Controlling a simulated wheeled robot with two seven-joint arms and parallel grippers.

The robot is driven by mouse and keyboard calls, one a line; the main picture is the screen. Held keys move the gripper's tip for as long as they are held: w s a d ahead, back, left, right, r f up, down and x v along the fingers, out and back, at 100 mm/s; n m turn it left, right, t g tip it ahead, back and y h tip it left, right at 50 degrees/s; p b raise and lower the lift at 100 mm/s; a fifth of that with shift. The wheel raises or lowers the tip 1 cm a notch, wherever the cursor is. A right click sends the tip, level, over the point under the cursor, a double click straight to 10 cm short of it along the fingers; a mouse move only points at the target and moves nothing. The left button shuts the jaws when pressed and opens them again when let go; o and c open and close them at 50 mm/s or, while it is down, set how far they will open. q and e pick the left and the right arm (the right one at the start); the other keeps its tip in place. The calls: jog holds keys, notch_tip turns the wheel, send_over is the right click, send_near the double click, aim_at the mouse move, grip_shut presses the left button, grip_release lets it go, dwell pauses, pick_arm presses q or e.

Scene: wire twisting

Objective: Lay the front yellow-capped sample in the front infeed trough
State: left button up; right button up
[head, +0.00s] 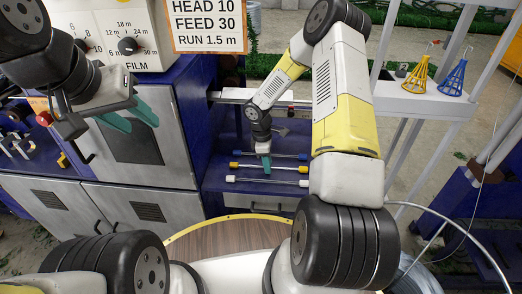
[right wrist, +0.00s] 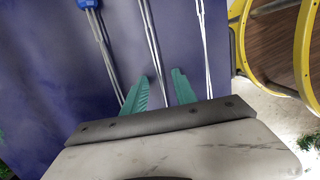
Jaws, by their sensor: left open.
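The yellow-capped sample (head: 285,168) lies on a blue surface in the head view, between a blue-capped sample (head: 287,155) and a white-capped sample (head: 250,180). My right gripper (head: 265,160) is low over the samples. In the right wrist view my right gripper (right wrist: 160,90) is open, its teal fingers on either side of the middle strand (right wrist: 151,45); the cap of that strand is out of view and contact is unclear. My left gripper (head: 130,116) is open and empty, high at the left. I cannot pick out the front infeed trough with certainty.
A grey cabinet (head: 145,215) with a dial panel (head: 110,35) stands at the left. A yellow cone-shaped holder (head: 416,76) and a blue one (head: 453,79) stand on a white shelf at the right. A round wooden top (head: 215,240) with a yellow rim is in front.

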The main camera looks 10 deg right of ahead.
jog(key=shift+c, duration=0.4)
grip_shut()
jog(key=shift+r, duration=0.5)
jog(key=r, duration=0.2)
jog(key=shift+s+a+r, duration=0.1)
jog(key=shift+s+r, duration=0.25)
jog(key=shift+s, duration=0.05)
jog(key=s+a+r, duration=0.1)
jog(key=s+a, duration=0.2)
jog(key=s, duration=1.2)
jog(key=w+d+r+m+g+y, duration=0.1)
jog(key=w+d+r+m, duration=0.1)
jog(key=w+r+m, duration=0.5)
jog(key=w+m, duration=0.3)
jog(key=m, duration=0.4)
jog(key=shift+w+r+m+y, duration=0.3)
jog(key=shift+w+r+m, duration=0.05)
jog(key=shift+r+m, duration=0.05)
